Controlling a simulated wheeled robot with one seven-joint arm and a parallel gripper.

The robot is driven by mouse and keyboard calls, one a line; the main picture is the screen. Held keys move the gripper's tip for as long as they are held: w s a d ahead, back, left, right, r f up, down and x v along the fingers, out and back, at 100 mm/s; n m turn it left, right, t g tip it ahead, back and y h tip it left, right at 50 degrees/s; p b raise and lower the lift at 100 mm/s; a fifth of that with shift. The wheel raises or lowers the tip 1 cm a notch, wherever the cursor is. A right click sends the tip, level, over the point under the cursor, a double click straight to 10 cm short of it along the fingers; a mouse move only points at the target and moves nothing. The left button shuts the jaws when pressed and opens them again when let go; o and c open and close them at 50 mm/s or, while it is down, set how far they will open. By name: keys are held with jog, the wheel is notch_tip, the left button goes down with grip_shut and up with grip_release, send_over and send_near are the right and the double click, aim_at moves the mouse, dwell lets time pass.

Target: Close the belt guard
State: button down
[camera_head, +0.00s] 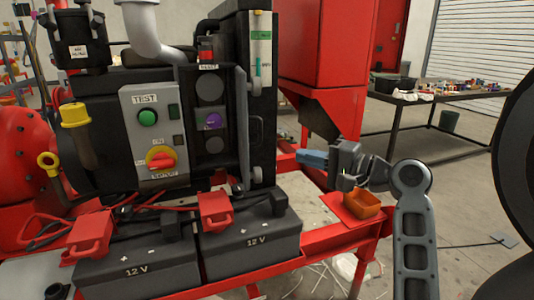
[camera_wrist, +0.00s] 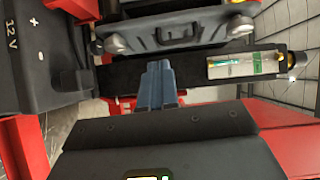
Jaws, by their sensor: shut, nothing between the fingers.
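In the wrist view a black panel with a handle (camera_wrist: 178,32) and silver round knobs (camera_wrist: 118,43) shows along the top, seemingly the same part. My gripper (camera_head: 302,156) is right of the panel in the head view, with its blue fingers together, empty and pointing left. In the wrist view the fingertips (camera_wrist: 159,66) lie below the handle in the picture, seemingly apart from it.
A gauge with a green label (camera_head: 260,60) is on the housing's right edge. Two 12 V batteries (camera_head: 250,240) stand in front. A red hopper (camera_head: 320,60) stands behind; a cluttered table (camera_head: 450,94) is farther back.

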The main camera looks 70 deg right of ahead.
jog(key=a+r+x, duration=0.1)
jog(key=r+x, duration=0.1)
jog(key=x, duration=0.9)
jog(key=shift+w+a, duration=0.25)
jog(key=shift+w, duration=0.15)
jog(key=shift+a, duration=0.1)
